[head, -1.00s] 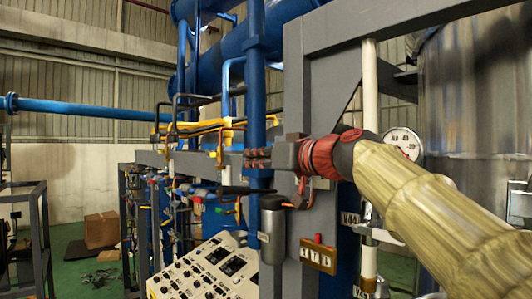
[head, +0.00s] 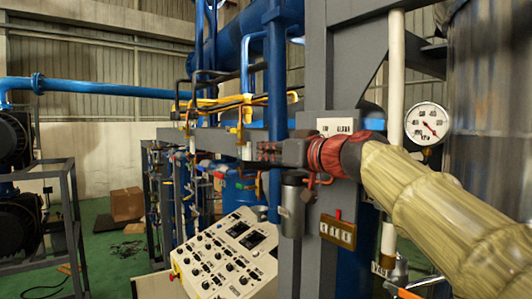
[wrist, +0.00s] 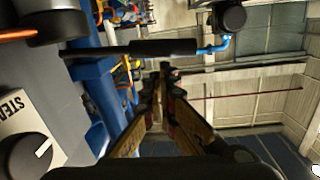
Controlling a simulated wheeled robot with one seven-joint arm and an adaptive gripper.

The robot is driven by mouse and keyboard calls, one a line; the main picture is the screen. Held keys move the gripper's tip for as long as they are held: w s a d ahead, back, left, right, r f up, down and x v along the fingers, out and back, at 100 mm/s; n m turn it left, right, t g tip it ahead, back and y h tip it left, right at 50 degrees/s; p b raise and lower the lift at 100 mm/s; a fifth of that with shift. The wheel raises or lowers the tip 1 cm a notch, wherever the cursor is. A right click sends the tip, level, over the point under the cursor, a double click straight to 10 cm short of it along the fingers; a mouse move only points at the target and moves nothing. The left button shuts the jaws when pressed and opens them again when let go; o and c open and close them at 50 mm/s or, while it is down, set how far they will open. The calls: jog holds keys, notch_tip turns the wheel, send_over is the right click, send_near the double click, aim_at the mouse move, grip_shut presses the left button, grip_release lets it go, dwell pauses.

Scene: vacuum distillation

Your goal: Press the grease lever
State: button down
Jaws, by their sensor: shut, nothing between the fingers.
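My gripper (head: 250,152) shows in the head view at the end of the yellow-sleeved arm, pointing left beside the grey post. In the wrist view its fingers (wrist: 163,75) come together at the tips, shut and empty. A lever with a black grip (wrist: 165,47) and a blue end joint crosses the wrist view just above the fingertips; it looks like the grease lever. I cannot tell whether the fingers touch it. In the head view I cannot make the lever out clearly. A metal cylinder (head: 292,207) hangs on the post below my gripper.
A sloped control panel (head: 225,258) with knobs stands below. The grey post (head: 313,90) and blue pipe (head: 276,80) rise close to my gripper. A pressure gauge (head: 427,123) is at right. A switch box (head: 338,231) sits on the post.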

aim_at(258, 168)
jog(key=shift+s+a+f+b, duration=0.1)
jog(key=shift+f+b, duration=0.25)
jog(key=shift+b, duration=0.25)
jog(key=shift+f+n+b, duration=0.15)
jog(key=shift+n+b, duration=0.15)
jog(key=f+b, duration=0.1)
jog(key=b, duration=0.1)
jog(key=f+n+b, duration=0.1)
jog(key=b, duration=0.1)
jog(key=f+n+b, duration=0.1)
jog(key=b, duration=0.1)
jog(key=shift+s+a, duration=0.2)
jog(key=shift+a, duration=0.1)
notch_tip(258, 168, down, 4)
jog(key=n+b, duration=0.1)
jog(key=b, duration=0.3)
jog(key=n+b, duration=0.2)
jog(key=b, duration=0.1)
jog(key=shift+r+b, duration=0.25)
jog(key=shift+b, duration=0.15)
